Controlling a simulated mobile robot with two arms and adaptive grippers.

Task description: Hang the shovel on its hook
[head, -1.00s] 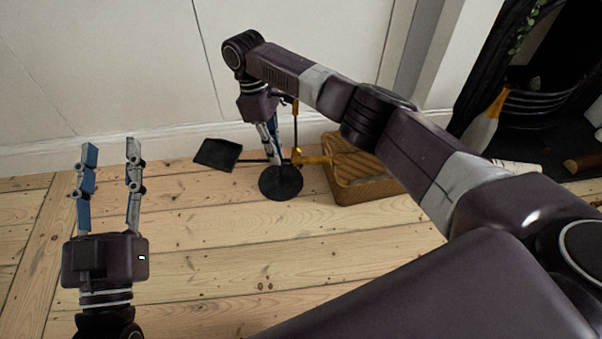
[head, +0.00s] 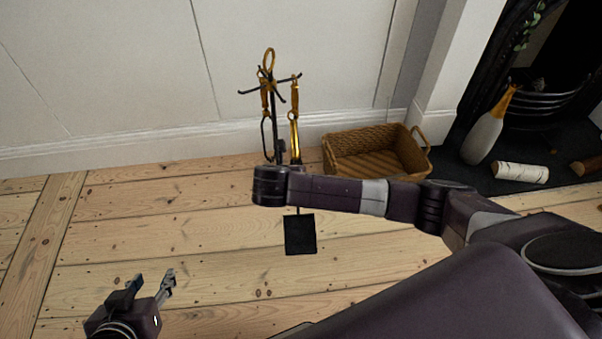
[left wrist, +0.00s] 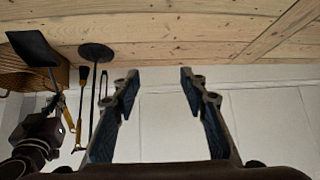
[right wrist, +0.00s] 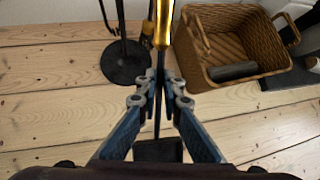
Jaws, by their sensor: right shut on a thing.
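The shovel has a black pan (head: 300,235) and a brass handle (head: 296,142). My right gripper (right wrist: 160,80) is shut on its shaft, with the handle above the fingers and the pan (right wrist: 158,150) below. The shovel is roughly upright, in front of the black stand (head: 274,118) and its hooks. Its handle top appears just below the right-hand hook; I cannot tell the gap. In the head view my right arm hides the grip and the shaft's middle. My left gripper (head: 153,280) is open and empty, at lower left. The left wrist view also shows the shovel pan (left wrist: 33,48).
Other fire tools hang on the stand, whose round base (right wrist: 125,62) rests on the floorboards. A wicker basket (head: 345,165) is close at its right. The wall is behind. Floor at left is clear.

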